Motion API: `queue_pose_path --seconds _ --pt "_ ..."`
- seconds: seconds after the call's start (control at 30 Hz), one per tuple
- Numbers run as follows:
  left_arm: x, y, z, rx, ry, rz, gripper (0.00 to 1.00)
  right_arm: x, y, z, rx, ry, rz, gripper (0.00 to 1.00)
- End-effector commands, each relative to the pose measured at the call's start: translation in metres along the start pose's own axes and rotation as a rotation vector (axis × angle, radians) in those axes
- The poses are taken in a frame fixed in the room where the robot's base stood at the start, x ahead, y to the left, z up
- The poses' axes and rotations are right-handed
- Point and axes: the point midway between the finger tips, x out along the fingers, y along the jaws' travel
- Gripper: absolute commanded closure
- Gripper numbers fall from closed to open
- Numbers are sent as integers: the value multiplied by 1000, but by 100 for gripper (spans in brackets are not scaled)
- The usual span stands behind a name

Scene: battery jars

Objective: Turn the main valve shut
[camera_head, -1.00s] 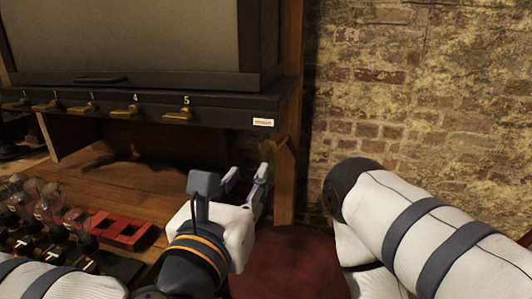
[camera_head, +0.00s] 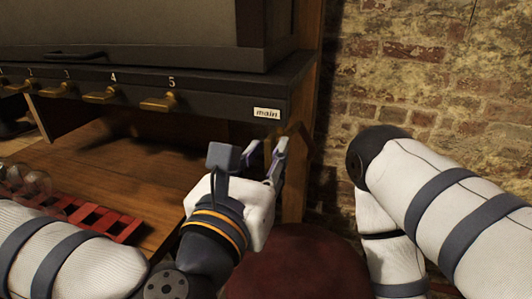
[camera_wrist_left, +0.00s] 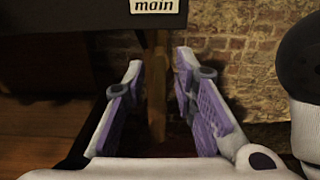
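The white "main" label (camera_head: 267,113) is on the dark front rail, at its right end; it also shows in the wrist view (camera_wrist_left: 155,6). An ochre-brown lever-like piece (camera_head: 294,132), apparently the main valve handle, shows just right of and below the label, partly behind my fingers. My left gripper (camera_head: 266,157) is open just below the label. In the wrist view a brown upright piece (camera_wrist_left: 157,88) shows between the two parted fingers, with gaps on both sides. I cannot tell whether it is the handle or the cabinet's wooden post. My right gripper is out of view.
Numbered brass valve handles, including the one marked 5 (camera_head: 158,103), line the rail to the left. A red rack (camera_head: 98,218) and glass jars stand on the wooden bench (camera_head: 100,165). A dark red round seat (camera_head: 295,262) is below my gripper. A brick wall (camera_head: 430,75) stands behind.

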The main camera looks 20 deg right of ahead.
Motion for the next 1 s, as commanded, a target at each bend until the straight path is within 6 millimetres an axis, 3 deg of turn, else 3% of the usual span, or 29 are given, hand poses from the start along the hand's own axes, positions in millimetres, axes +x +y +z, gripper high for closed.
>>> queue_pose_path --seconds 0.1,0.53,1.0 --pt "0 0 0 0 0 0 100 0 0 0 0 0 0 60" --pt "0 0 0 52 -1 0 100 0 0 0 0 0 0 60" --pt "1 -2 0 432 -2 0 100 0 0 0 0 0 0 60"
